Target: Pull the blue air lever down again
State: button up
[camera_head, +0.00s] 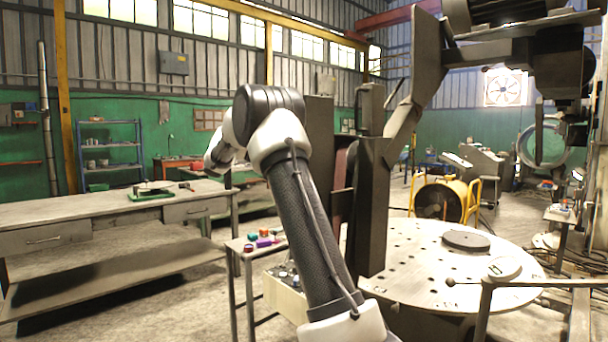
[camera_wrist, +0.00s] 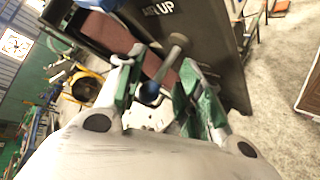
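The blue air lever's round blue knob (camera_wrist: 149,91) shows in the middle of the wrist view. Its short arm runs up to a grey pivot (camera_wrist: 177,42) on a dark panel (camera_wrist: 205,30) marked "AIR UP". In this view the knob hangs below and left of the pivot. My gripper (camera_wrist: 157,94) has its green-padded fingers apart, one on each side of the knob. A gap shows on the right; whether the left finger touches the knob I cannot tell. In the head view, the lever and my fingers are hidden or too small to make out.
A dark column (camera_head: 371,210) stands beside my arm, close to a round perforated table (camera_head: 400,285) bearing a dark disc (camera_head: 466,241). A long workbench (camera_head: 95,215) fills the left.

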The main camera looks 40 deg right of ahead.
jog(key=shift+v, duration=2.9)
jog(key=shift+s+r, duration=0.15)
jog(key=shift+r, duration=0.05)
notch_tip(320, 180, up, 10)
jog(key=shift+f, duration=0.1)
